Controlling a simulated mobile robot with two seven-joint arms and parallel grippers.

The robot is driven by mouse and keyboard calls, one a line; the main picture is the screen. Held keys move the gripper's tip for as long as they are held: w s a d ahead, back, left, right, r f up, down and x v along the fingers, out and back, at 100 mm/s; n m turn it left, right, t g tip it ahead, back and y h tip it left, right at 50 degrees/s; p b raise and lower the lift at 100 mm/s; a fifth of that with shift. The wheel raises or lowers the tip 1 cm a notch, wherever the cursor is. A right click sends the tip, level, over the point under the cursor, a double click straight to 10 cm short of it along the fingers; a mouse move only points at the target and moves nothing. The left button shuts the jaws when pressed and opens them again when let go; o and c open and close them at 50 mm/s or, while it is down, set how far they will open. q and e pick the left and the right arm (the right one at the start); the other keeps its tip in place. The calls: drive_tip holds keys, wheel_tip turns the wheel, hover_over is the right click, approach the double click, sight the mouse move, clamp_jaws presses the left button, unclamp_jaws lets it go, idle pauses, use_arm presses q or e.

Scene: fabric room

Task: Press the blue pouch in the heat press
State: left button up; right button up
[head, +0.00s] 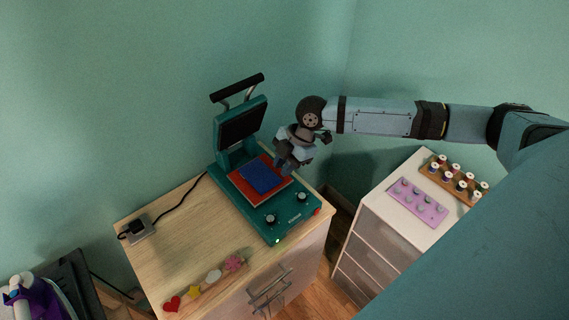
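The teal heat press (252,212) stands on the wooden cabinet top with its upper plate (242,124) raised and its black handle (237,88) up. The blue pouch (257,178) lies flat on the orange-red pad (270,197) of the lower plate. My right gripper (284,168) points down over the right edge of the pad, close beside the pouch. Its fingertips are small and dark here, so I cannot tell whether they are apart or whether they touch the pouch. My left gripper is out of view. A green light shows on the front of the press, near two knobs.
A power socket block (140,231) with a black cable sits at the left of the wooden top (178,262). A strip with a heart, star and flower shapes (205,284) lies along the front edge. A white drawer unit at right carries a pink tray (418,202) and a thread-spool rack (455,180).

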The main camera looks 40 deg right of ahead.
clamp_jaws()
idle(0.6)
idle(0.4)
drive_tip(key=o, duration=0.6)
unclamp_jaws()
drive_tip(key=shift+o, duration=0.2)
drive_tip(key=shift+r, duration=0.1)
drive_tip(key=b+v, duration=0.1)
drive_tip(key=v, duration=1.2)
drive_tip(key=shift+d+r+b, duration=0.2)
drive_tip(key=shift+r+b, duration=0.05)
drive_tip(key=shift+b, duration=0.15)
